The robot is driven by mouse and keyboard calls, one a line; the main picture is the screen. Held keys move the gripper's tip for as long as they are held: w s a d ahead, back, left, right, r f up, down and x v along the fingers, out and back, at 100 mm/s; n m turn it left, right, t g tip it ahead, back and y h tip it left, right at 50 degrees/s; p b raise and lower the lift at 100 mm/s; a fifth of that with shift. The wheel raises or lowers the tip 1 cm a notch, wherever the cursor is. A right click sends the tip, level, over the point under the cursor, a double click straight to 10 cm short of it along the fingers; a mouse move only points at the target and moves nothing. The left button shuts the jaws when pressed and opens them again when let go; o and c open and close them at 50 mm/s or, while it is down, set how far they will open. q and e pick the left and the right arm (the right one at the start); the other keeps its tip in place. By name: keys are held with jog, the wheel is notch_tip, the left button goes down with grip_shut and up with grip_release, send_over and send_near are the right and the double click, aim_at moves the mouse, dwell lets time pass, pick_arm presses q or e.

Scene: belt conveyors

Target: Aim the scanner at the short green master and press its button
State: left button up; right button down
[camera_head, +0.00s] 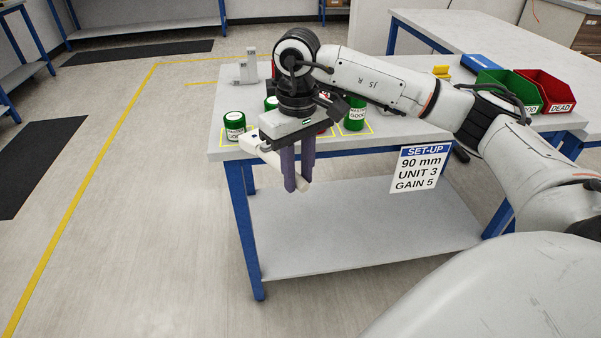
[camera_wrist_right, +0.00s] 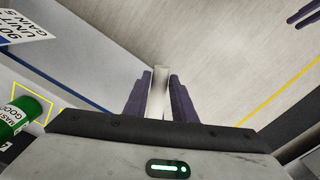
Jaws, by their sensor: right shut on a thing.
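My right gripper (camera_head: 297,186) points down in front of the table's near left edge, shut on the white scanner (camera_head: 257,147). The scanner also shows between the fingers in the right wrist view (camera_wrist_right: 158,90); its button and aim cannot be made out. The short green master (camera_head: 235,128), labelled "MASTER GOOD", stands upright at the table's left corner, left of the gripper and apart from it. A taller green can (camera_head: 355,114) stands right of the gripper. Another green can (camera_head: 270,103) and a red one are mostly hidden behind it. Purple fingers, apparently my left gripper (camera_wrist_right: 304,14), show at the right wrist view's corner.
A grey fixture (camera_head: 247,68) stands at the table's back left. A green bin (camera_head: 508,91) and a red "DEAD" bin (camera_head: 545,91) are at the right. A set-up sign (camera_head: 420,168) reading 90 mm, unit 3, gain 5 hangs at the front edge. The lower shelf (camera_head: 350,225) is bare.

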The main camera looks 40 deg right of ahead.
pick_arm(q)
jog(key=shift+w+r, duration=0.1)
grip_shut()
dwell(1.6)
